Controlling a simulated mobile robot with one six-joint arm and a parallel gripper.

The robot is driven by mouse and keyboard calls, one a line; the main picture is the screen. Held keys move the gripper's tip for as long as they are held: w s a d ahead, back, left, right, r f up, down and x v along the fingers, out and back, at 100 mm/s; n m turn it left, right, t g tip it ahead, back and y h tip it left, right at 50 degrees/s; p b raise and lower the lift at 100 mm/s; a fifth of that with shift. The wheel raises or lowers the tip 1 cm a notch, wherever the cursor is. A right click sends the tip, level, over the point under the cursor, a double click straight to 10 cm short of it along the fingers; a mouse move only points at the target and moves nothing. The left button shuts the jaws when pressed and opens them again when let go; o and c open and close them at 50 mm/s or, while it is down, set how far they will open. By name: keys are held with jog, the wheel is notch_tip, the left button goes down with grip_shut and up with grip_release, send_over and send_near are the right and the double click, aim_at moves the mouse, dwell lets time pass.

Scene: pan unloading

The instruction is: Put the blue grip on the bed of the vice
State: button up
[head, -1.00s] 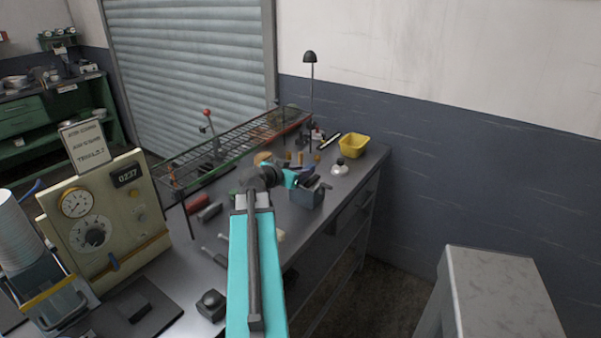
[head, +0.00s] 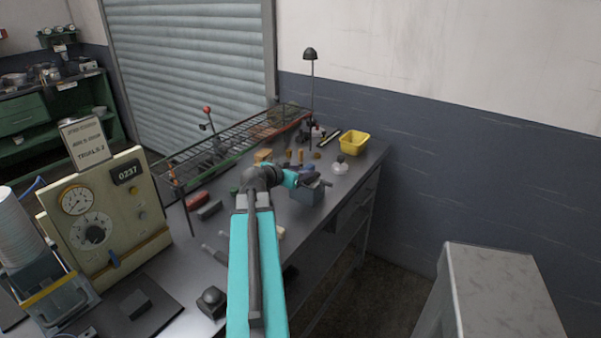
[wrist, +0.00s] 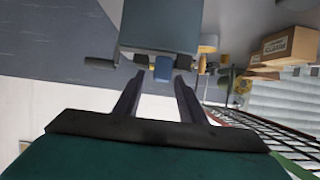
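The blue grip (wrist: 163,69) shows in the wrist view just beyond and between my gripper's (wrist: 159,76) fingertips. There is a gap on both sides of it. The grey-blue vice (wrist: 160,28) fills the top middle of that view, and the grip lies against its edge in the picture. In the head view the vice (head: 307,195) stands near the bench's right edge. My gripper (head: 314,178) is over it with dark fingers apart, and a small blue patch shows behind them. Whether the grip touches the bed I cannot tell.
A yellow bin (head: 355,143) and a white-based item (head: 341,166) stand behind the vice. A wire rack (head: 240,145) runs along the bench's back. Small orange and brown pieces stand behind my gripper. A grey cabinet (head: 495,285) stands at right.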

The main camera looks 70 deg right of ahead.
jog(key=shift+r, duration=0.15)
jog(key=b+v, duration=0.2)
jog(key=v, duration=0.4)
jog(key=shift+b, duration=0.4)
jog(key=shift+w+a+b, duration=0.1)
jog(key=shift+w+b, duration=0.05)
jog(key=shift+b, duration=0.15)
jog(key=b, duration=0.3)
jog(key=shift+w+a+r, duration=0.15)
jog(key=shift+a, duration=0.25)
jog(key=a+b, duration=0.1)
jog(key=b, duration=0.2)
jog(key=shift+w+r, duration=0.15)
jog(key=shift+r, duration=0.05)
jog(key=shift+b+v, duration=1.3)
jog(key=shift+v, duration=0.55)
